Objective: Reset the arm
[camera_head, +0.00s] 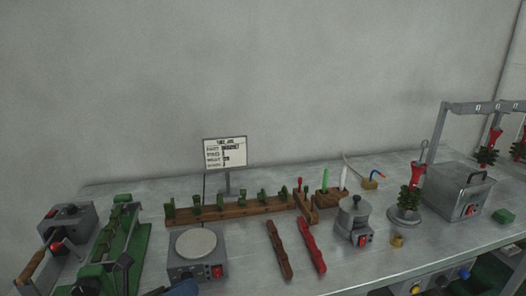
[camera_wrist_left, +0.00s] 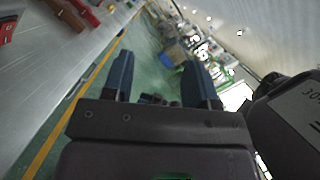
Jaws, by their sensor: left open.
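My left gripper (camera_wrist_left: 156,64) is open and empty in the left wrist view, its two dark blue fingers spread apart over the floor beside the table. In the head view only a small blue part of it (camera_head: 182,289) shows at the bottom edge, in front of the hot plate (camera_head: 198,270). My right gripper is in neither view.
The metal table (camera_head: 340,268) carries a wooden rack (camera_head: 235,211) of green pieces, a brown bar (camera_head: 279,250), a red bar (camera_head: 312,246), a small pot (camera_head: 353,220) and a steel box (camera_head: 459,190). A sign (camera_head: 225,153) stands behind. Bare tabletop lies between the bars and hot plate.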

